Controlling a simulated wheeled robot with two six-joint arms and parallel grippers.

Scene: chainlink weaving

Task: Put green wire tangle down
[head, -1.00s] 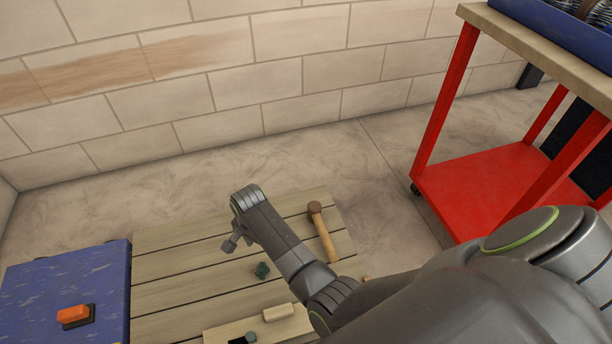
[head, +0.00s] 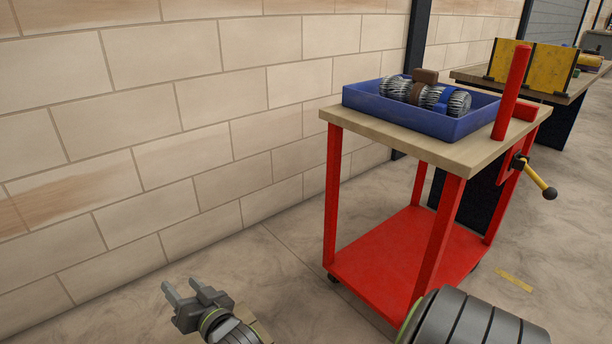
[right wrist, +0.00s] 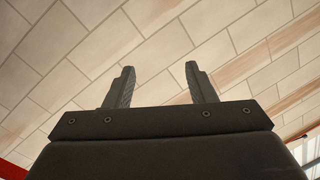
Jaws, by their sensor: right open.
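My right gripper (head: 181,284) is at the lower left of the head view, its two grey fingers pointing up and apart. In the right wrist view my right gripper (right wrist: 159,70) is open, with nothing between its fingers and only the block wall beyond. No green wire tangle shows in either current view. My left gripper is not in view.
A red cart (head: 400,256) with a wooden top (head: 461,158) stands right of centre. On it is a blue tray (head: 420,118) holding several wire coils (head: 396,87). A block wall (head: 150,130) runs behind. A bench (head: 540,90) stands at the far right.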

